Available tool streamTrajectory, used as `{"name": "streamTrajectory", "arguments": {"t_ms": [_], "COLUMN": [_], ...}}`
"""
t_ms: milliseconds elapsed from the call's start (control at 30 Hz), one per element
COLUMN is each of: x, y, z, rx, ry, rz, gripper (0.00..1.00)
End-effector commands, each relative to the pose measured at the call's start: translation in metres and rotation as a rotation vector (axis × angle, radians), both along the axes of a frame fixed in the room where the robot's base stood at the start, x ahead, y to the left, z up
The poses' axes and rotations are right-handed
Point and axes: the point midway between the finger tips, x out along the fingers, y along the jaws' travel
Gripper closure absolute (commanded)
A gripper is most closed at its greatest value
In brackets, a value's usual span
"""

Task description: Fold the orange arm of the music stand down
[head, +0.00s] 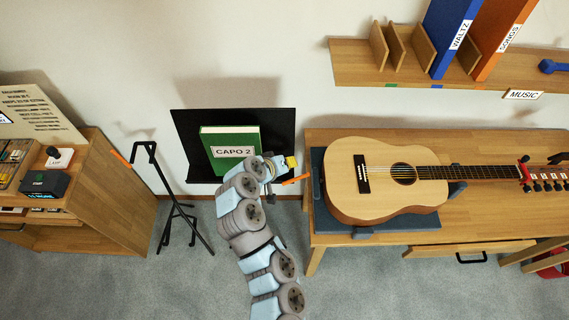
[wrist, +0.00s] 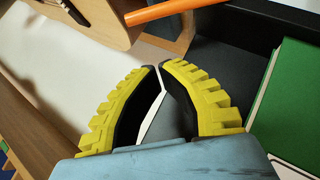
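The music stand (head: 283,122) is a black panel against the wall, with a green book labelled CAPO 2 (head: 229,145) on it. The green book (wrist: 295,105) is at the right there. My arm hides part of the stand's lower edge.
A guitar (head: 385,178) lies on a dark support on the wooden bench (head: 480,222), close to the right of the orange arm. A black folding stand (head: 170,195) with an orange tip is at the left, beside a wooden cabinet (head: 115,205). A shelf (head: 350,65) hangs upper right.

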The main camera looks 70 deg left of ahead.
Motion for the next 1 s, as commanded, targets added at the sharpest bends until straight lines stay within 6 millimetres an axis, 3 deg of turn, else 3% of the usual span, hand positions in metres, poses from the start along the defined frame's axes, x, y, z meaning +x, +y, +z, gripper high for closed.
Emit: {"name": "streamTrajectory", "arguments": {"t_ms": [400,1000], "x": [0.020,0.014], "y": [-0.016,-0.008], "z": [-0.030,-0.033], "rx": [-0.001,0.015], "ry": [0.000,0.033], "rz": [-0.002,0.018], "gripper": [1.00,1.00]}}
